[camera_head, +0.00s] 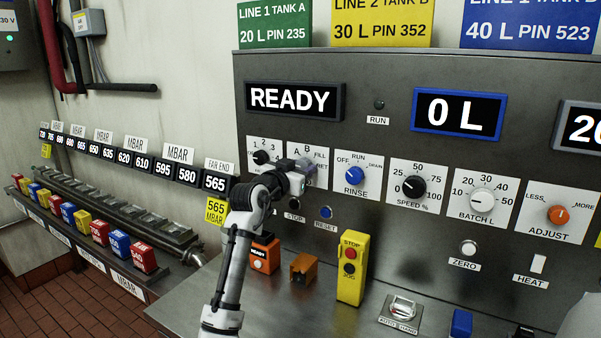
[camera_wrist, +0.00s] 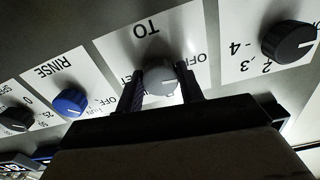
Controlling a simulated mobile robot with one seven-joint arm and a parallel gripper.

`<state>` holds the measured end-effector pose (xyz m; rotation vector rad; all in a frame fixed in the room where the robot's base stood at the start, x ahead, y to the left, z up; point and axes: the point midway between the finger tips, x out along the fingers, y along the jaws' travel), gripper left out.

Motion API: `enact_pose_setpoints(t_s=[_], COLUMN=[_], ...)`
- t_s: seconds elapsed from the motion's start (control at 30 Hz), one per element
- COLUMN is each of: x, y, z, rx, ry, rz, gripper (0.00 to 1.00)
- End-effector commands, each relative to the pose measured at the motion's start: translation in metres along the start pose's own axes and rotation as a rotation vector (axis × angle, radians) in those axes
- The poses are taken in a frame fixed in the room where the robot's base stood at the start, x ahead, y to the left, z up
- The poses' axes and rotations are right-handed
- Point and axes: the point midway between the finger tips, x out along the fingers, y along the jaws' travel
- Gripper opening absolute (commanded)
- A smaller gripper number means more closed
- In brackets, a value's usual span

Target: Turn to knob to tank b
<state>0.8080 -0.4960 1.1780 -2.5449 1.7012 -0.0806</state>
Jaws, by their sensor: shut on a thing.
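The tank selector knob (camera_wrist: 160,78) is a grey round knob on a white plate marked TO, seen upside down in the wrist view. My gripper (camera_wrist: 161,87) is shut on it, with one dark finger on each side. A pale mark shows on the knob, but I cannot tell which letter it points at. In the head view my gripper (camera_head: 304,168) reaches up to the panel and covers most of this knob.
A black numbered knob (camera_head: 262,157) sits close on the left and the blue RINSE knob (camera_head: 355,175) on the right. Below are an orange block (camera_head: 264,254) and a yellow STOP and JOG box (camera_head: 352,268). The READY display (camera_head: 291,99) is above.

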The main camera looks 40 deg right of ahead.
Motion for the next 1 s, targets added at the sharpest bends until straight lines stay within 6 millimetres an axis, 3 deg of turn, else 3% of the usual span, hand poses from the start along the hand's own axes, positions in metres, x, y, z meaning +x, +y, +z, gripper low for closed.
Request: enact_pose_setpoints(t_s=[1.0], x=[-0.0002], y=[-0.0017], z=[0.0007], rx=[0.927], ry=[0.000], rz=[0.000], gripper=[0.14])
